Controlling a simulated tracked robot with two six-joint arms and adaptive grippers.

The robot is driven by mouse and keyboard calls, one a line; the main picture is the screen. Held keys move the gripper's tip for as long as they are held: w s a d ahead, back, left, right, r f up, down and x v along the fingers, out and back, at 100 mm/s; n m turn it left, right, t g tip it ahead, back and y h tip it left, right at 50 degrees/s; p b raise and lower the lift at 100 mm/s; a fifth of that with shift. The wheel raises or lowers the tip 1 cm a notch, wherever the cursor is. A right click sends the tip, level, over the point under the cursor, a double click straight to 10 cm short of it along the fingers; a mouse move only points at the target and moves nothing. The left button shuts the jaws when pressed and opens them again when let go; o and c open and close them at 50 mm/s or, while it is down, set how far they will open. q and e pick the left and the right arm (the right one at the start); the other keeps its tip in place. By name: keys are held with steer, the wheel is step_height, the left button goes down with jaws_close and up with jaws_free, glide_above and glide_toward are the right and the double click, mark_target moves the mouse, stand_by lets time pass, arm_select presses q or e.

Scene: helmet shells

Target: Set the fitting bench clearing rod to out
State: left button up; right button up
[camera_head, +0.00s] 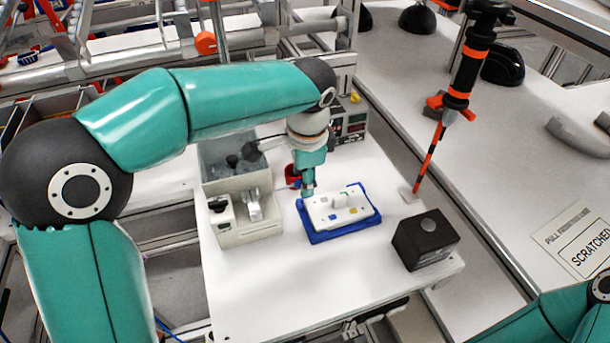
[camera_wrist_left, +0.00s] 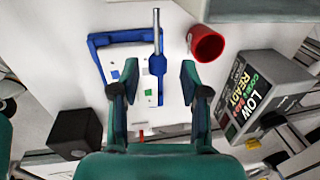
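In the left wrist view a thin metal rod (camera_wrist_left: 156,35) with a blue part at its lower end shows over a white panel (camera_wrist_left: 146,88) in a blue frame; it may be the clearing rod. The white panel also shows in the head view (camera_head: 325,210), with small coloured squares and a raised grey-white block. My left gripper (camera_head: 307,192) is above the panel's back left edge. In the wrist view my left gripper (camera_wrist_left: 159,82) is open, with the blue part between its fingertips and no visible contact. My right gripper is out of view.
A red cup (camera_wrist_left: 207,44) stands close to the rod. A dark box (camera_head: 425,240) sits at the front right of the white bench (camera_head: 290,285). A beige fixture (camera_head: 243,222) stands left of the panel. A display box (camera_wrist_left: 262,95) and a hanging black-orange tool (camera_head: 465,75) are nearby.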

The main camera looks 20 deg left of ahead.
arm_select(q)
steer(key=shift+s, duration=0.1)
step_height(320, 180, up, 12)
steer(key=s+d, duration=0.1)
steer(key=shift+s+f, duration=0.15)
steer(key=shift+s, duration=0.05)
stand_by(0.3)
steer(key=shift+d+f, duration=0.1)
steer(key=shift+d, duration=0.05)
